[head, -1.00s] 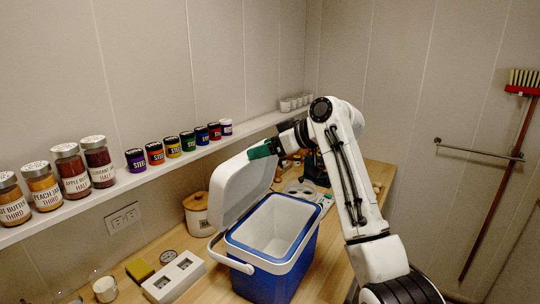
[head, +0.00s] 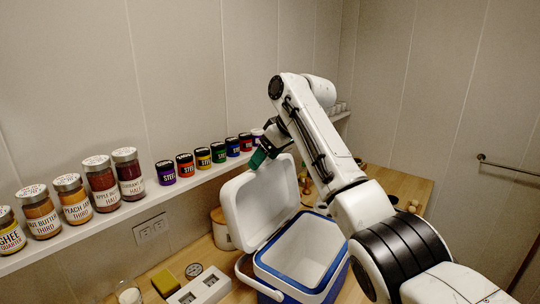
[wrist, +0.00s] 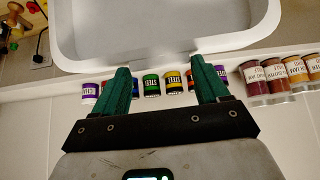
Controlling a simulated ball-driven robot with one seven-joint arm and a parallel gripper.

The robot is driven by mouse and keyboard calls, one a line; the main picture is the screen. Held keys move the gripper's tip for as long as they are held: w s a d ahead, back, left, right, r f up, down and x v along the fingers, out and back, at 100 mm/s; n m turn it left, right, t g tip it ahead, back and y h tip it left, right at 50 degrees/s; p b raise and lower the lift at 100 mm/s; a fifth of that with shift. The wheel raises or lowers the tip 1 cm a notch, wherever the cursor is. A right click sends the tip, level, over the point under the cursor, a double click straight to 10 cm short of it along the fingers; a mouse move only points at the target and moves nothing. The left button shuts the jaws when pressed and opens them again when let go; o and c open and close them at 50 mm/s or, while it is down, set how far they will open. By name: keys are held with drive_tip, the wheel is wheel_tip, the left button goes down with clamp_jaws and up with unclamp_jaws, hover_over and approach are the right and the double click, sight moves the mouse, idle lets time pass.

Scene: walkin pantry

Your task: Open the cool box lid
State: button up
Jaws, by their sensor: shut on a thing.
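The cool box (head: 337,281) has a blue body, a white interior and a white carry handle. It stands on the wooden counter, its mouth uncovered. Its white lid (head: 255,208) is swung up on the wall side, standing steeply with its hollow underside showing. My gripper (head: 260,157) is at the lid's top edge, its green fingers against the rim. In the wrist view the lid (wrist: 165,62) lies across the tips of the two green fingers, which are spaced apart with the lid's edge at them. The exact contact between fingers and lid is partly hidden.
A wall shelf (head: 110,228) behind the lid carries jars (head: 101,183) and several small coloured tins (head: 203,158), close to my gripper.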

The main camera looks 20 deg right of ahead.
drive_tip(key=shift+r, duration=0.2)
drive_tip(key=o, duration=1.5)
drive_tip(key=shift+f, duration=0.15)
drive_tip(key=b+v, duration=0.3)
drive_tip(key=v, duration=0.7)
drive_tip(key=shift+s+d+r, duration=0.15)
drive_tip(key=shift+s+r, duration=0.05)
drive_tip(key=shift+r, duration=0.1)
